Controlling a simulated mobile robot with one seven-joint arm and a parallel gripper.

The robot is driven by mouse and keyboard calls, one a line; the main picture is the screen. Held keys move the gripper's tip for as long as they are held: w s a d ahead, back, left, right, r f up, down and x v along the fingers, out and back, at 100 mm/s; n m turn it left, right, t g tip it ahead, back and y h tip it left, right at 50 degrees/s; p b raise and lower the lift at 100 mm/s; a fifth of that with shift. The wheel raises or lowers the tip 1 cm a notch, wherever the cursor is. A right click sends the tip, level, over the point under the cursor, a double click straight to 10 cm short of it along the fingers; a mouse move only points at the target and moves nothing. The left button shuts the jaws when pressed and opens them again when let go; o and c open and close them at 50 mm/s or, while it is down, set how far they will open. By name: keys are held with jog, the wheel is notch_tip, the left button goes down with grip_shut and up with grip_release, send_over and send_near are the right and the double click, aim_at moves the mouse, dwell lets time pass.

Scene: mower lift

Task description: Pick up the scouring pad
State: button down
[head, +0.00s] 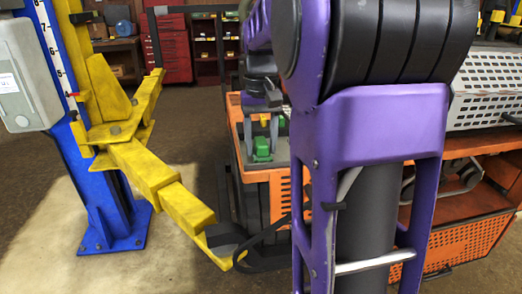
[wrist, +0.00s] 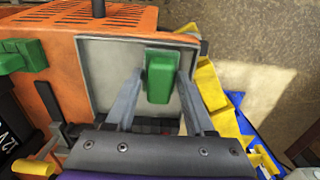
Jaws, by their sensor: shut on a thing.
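The scouring pad (wrist: 158,85) is a green block between the two grey fingers of my gripper (wrist: 160,76) in the wrist view. The fingers are shut on its two sides. In the head view the pad (head: 262,149) shows small and green at the fingertips of my gripper (head: 262,140), over a light grey tray-like surface in the orange machine. My purple arm hides much of that area. Whether the pad still touches the surface under it, I cannot tell.
Another green object (wrist: 22,57) sits beside the grey surface (wrist: 105,60) on the orange machine (wrist: 60,30). A yellow lift arm (head: 160,180) on a blue post (head: 95,190) stands to the left in the head view. A red cabinet (head: 172,50) is behind.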

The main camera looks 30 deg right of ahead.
aim_at(261, 141)
jog(key=shift+r, duration=0.1)
notch_tip(261, 141, up, 10)
jog(key=shift+f+p, duration=0.1)
jog(key=shift+p, duration=1.05)
